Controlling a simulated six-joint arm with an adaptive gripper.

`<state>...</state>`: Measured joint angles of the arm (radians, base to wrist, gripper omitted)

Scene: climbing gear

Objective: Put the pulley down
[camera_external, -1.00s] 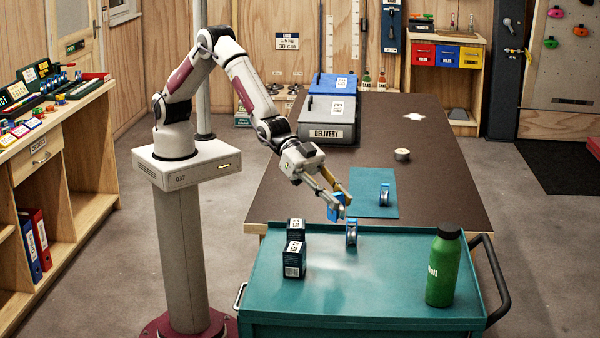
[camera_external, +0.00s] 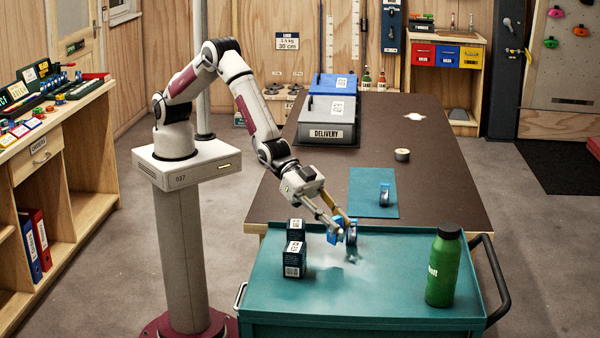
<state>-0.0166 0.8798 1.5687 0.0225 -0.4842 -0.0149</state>
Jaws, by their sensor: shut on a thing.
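My gripper (camera_external: 343,231) is over the back part of the teal trolley top (camera_external: 390,270), shut on a blue pulley (camera_external: 352,236). The fingers partly hide this pulley. A dark shadow lies on the trolley below it; it looks held just above the surface, but the gap is hard to judge.
Dark boxes (camera_external: 294,262) stand on the trolley just left of my gripper. A green bottle (camera_external: 443,268) stands at the trolley's right. A tape roll (camera_external: 402,155) and grey delivery box (camera_external: 328,122) are on the table (camera_external: 440,185). The trolley's front middle is clear.

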